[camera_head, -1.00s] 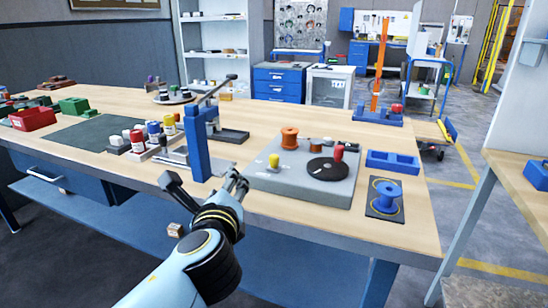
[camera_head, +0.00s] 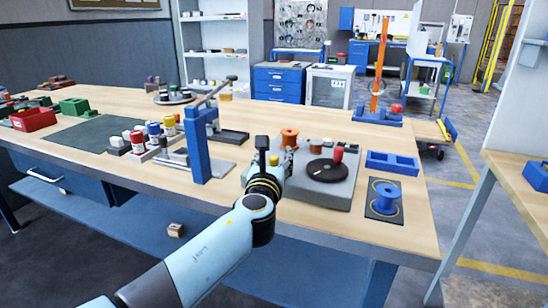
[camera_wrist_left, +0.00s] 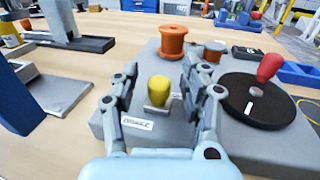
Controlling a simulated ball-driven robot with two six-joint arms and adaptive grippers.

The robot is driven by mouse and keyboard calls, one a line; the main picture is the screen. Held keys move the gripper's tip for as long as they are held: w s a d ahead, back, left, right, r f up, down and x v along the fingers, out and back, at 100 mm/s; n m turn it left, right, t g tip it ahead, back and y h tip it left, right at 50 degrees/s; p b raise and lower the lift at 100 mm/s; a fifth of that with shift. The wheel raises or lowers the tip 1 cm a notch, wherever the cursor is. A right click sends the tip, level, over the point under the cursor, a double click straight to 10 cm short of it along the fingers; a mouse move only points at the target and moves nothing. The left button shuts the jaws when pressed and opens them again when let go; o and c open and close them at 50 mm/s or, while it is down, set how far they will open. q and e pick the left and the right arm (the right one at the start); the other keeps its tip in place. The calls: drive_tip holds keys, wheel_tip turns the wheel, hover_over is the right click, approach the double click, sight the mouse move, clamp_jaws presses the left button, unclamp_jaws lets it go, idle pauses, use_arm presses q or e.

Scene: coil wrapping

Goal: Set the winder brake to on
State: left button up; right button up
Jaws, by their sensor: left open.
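The winder is a grey base (camera_head: 333,195) with a black disc (camera_head: 327,170) that carries a red knob (camera_head: 338,154). An orange spool (camera_head: 289,138) stands at its back left. A yellow knob on a small pale plate shows in the left wrist view (camera_wrist_left: 159,88), near the base's front left, beside a small printed label (camera_wrist_left: 137,123) too small to read. My left gripper (camera_head: 275,150) is open over this corner. In the wrist view its fingers (camera_wrist_left: 162,74) stand on either side of the yellow knob, not visibly closed on it. In the head view the gripper hides that knob. My right gripper is not seen.
A blue upright press with a lever (camera_head: 197,145) stands close to the left of my gripper. A blue spool (camera_head: 386,195) on a dark mat and a blue tray (camera_head: 391,163) are at the right. Bare wood (camera_head: 300,225) lies in front of the winder.

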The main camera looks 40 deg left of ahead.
use_arm(q)
drive_tip(key=shift+w+a, duration=0.1)
drive_tip(key=shift+w, duration=0.05)
drive_tip(key=shift+c, duration=0.3)
clamp_jaws()
drive_tip(key=shift+f, duration=0.15)
